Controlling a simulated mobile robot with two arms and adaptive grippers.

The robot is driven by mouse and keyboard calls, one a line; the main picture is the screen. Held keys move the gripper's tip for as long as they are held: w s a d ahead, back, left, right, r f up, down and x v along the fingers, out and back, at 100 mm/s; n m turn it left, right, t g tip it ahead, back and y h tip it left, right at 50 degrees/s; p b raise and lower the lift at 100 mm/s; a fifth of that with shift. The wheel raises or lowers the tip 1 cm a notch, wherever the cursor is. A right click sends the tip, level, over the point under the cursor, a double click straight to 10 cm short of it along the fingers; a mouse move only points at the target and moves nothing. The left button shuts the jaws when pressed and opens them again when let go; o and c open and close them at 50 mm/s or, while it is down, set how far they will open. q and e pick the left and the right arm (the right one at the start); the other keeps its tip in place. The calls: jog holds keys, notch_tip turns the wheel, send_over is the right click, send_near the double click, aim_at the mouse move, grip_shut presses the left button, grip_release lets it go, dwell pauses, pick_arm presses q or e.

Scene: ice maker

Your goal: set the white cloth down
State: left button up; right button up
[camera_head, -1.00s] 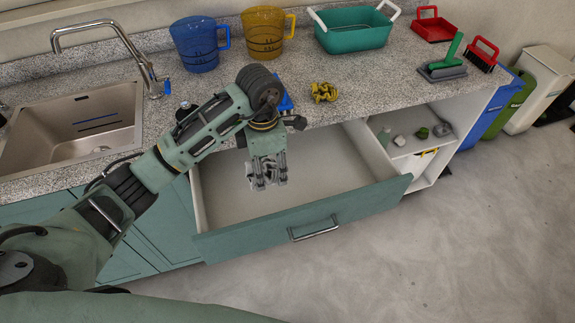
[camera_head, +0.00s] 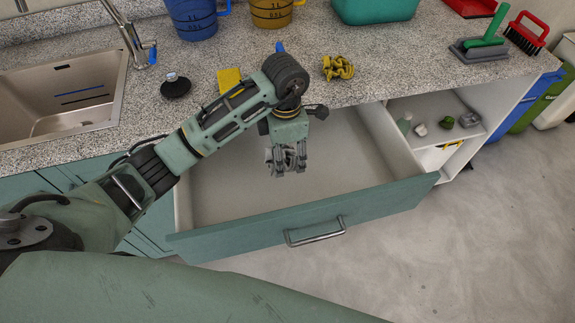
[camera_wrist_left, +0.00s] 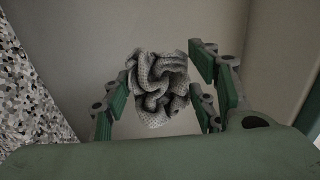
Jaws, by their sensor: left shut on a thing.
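My left gripper (camera_head: 287,160) hangs pointing down over the open drawer (camera_head: 225,185). It is shut on a crumpled whitish-grey cloth (camera_wrist_left: 158,88). In the left wrist view the bunched cloth sits between the green-padded fingers. In the head view only a little of the cloth shows between the fingers, and the fingers hide most of it. The drawer's visible floor is bare. My right gripper is not in view.
The drawer front has a metal handle (camera_head: 316,232). On the counter lie a crumpled yellow cloth (camera_head: 338,68), a yellow piece (camera_head: 229,80) and a black round item (camera_head: 175,86). A sink (camera_head: 70,90) is at left. A shelf (camera_head: 440,125) at right holds several small items.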

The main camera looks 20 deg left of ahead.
aim_at(286, 180)
pick_arm(q)
notch_tip(286, 180, down, 4)
jog(key=shift+s, duration=0.1)
notch_tip(286, 180, down, 4)
jog(key=shift+f+p, duration=0.1)
jog(key=shift+p, duration=0.25)
jog(key=o, duration=0.7)
jog(key=shift+f, duration=0.1)
